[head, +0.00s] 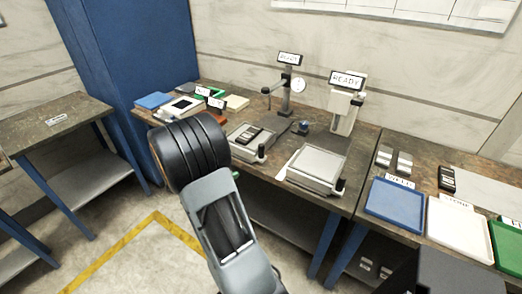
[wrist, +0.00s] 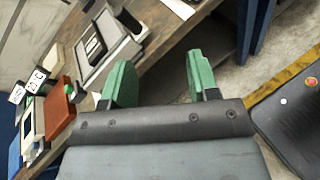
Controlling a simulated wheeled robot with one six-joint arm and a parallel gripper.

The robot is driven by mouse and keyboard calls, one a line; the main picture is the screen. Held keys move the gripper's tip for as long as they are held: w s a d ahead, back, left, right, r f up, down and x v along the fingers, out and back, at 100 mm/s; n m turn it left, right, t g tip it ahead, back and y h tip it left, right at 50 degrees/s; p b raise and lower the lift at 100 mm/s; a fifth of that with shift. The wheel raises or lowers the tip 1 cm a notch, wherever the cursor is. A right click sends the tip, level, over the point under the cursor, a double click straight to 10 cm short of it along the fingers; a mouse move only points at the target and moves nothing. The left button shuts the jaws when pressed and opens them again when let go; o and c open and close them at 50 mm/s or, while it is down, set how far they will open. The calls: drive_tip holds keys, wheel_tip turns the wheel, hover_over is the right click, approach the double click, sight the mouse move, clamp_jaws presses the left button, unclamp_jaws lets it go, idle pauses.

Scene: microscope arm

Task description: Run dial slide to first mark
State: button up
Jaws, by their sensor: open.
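A dial gauge (head: 298,85) sits on a grey stand under a READY sign (head: 289,59) at the back of the middle bench. In front of it is a grey slide plate (head: 240,132) carrying a dark block (head: 250,135), with an upright black knob (head: 262,152) at its front right corner. Mark lines are too small to make out. The slide plate also shows at the upper left of the wrist view (wrist: 93,75). My gripper (wrist: 160,78) has its green fingers wide apart with nothing between them, off the bench edge and apart from the plate.
A second grey plate (head: 317,166) with a black knob lies to the right, before another READY unit (head: 345,100). Blue (head: 395,200) and white (head: 460,225) trays stand farther right. Coloured boxes and small signs crowd the bench's left end. The floor before the bench is open.

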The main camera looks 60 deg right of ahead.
sight(259, 149)
drive_tip(key=w+d+f+n+t+h, duration=0.1)
drive_tip(key=w+d+f+n+h, duration=0.25)
drive_tip(key=d+f+n, duration=0.35)
drive_tip(key=shift+m+h, duration=0.5)
drive_tip(key=shift+h, duration=0.05)
drive_tip(key=x, duration=0.4)
drive_tip(key=r+p+x, duration=0.1)
drive_tip(key=x, duration=0.4)
drive_tip(key=p+x, duration=0.1)
drive_tip(key=x, duration=0.4)
drive_tip(key=shift+d+r, duration=0.2)
drive_tip(key=shift+c, duration=0.2)
clamp_jaws()
